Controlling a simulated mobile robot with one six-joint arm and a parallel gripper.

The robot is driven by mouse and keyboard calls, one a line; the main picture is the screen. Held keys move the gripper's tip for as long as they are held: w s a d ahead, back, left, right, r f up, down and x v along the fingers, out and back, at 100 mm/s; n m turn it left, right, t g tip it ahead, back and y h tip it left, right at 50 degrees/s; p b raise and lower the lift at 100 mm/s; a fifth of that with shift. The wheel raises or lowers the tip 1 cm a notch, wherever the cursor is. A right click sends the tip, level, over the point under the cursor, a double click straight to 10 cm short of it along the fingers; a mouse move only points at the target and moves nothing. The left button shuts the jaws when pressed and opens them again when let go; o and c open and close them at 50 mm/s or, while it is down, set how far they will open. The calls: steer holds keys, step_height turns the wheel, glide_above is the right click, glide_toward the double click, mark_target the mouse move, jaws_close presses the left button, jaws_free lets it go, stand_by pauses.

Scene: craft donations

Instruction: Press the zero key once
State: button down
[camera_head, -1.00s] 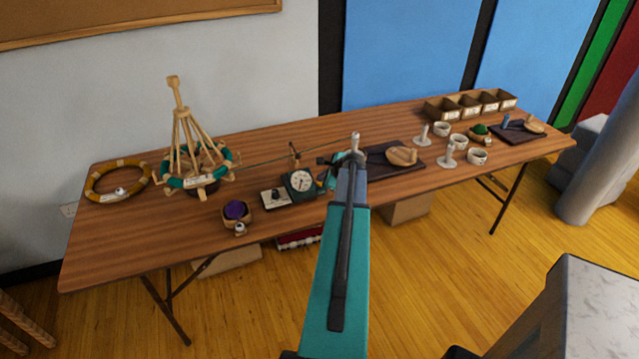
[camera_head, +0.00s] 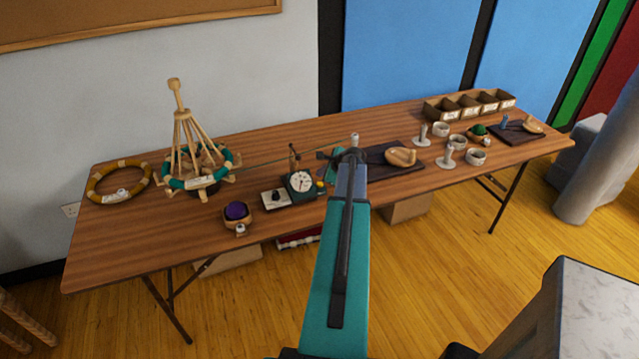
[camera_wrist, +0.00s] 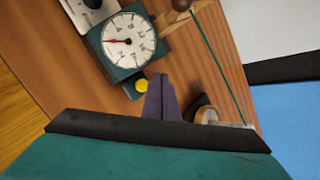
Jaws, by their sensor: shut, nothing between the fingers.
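A dark green counter with a round white dial (camera_head: 299,182) stands near the table's front edge. In the wrist view the dial (camera_wrist: 128,41) has a red needle pointing to the left side of the picture. A round yellow key (camera_wrist: 142,85) is at the counter's lower corner; it also shows small in the head view (camera_head: 320,184). I see no readable label on it. My gripper (camera_wrist: 161,79) is shut and empty, its tip just right of the yellow key in the wrist view. I cannot tell the height between them.
A cream plate with a black knob (camera_head: 275,199) is left of the counter. A green yarn line runs above the counter from the wooden winder (camera_head: 186,150). A bowl with purple yarn (camera_head: 237,212) is at left. A dark tray (camera_head: 384,169) lies to the right.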

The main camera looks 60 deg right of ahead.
step_height(320, 180, up, 3)
steer(key=shift+f+p, duration=0.1)
steer(key=shift+p, duration=0.65)
steer(key=shift+s, duration=0.1)
stand_by(0.4)
